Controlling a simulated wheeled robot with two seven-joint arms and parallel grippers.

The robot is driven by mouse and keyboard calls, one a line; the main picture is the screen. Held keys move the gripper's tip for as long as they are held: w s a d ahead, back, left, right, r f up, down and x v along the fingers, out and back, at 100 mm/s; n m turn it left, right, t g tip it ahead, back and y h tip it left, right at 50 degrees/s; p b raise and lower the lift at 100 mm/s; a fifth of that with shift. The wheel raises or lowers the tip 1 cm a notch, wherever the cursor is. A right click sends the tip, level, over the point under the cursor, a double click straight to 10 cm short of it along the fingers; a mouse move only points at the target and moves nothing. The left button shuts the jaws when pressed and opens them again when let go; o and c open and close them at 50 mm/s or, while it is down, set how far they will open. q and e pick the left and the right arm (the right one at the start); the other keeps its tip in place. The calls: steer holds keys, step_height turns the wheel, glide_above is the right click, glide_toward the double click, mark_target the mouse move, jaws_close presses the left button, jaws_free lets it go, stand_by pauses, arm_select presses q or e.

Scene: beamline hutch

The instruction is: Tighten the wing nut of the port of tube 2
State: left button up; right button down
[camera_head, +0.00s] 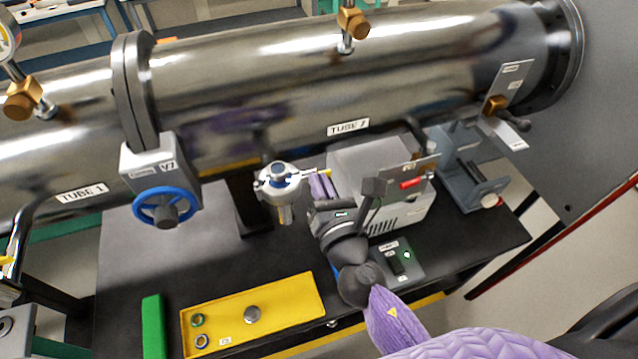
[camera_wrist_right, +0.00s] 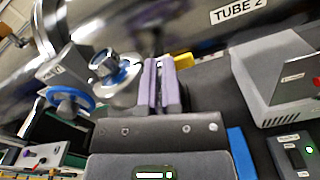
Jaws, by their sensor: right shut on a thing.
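Tube 2 (camera_head: 400,75) is the large shiny metal tube labelled TUBE 2. Below it is its port (camera_head: 278,205), a short stub with a pale metal clamp (camera_head: 268,186) around it and a blue-centred cap (camera_head: 279,172) on top. The port also shows in the right wrist view (camera_wrist_right: 112,85). My right gripper (camera_head: 318,182) reaches the clamp's right side. Its purple fingers (camera_wrist_right: 162,82) are close together, shut on the wing nut, which they mostly hide. A yellow tip (camera_head: 324,171) shows just past the fingers. My left gripper is not in view.
A yellow tray (camera_head: 285,305) with rings and a round metal part lies on the black table. A green block (camera_head: 153,325) stands left of it. A grey box (camera_head: 375,165) is close behind my right gripper. A blue handwheel valve (camera_head: 165,207) hangs at left.

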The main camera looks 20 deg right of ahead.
steer(key=shift+d+f+m+b, duration=0.15)
steer(key=shift+f+m+b, duration=0.3)
steer(key=shift+m, duration=3.05)
steer(key=shift+d+f+m+b, duration=0.15)
steer(key=shift+f+m+b, duration=0.3)
steer(key=shift+m, duration=3.05)
steer(key=shift+d+f+m+b, duration=0.15)
steer(key=shift+f+m+b, duration=0.25)
steer(key=shift+m, duration=3.1)
steer(key=shift+f, duration=0.15)
steer(key=c, duration=1.1)
jaws_free()
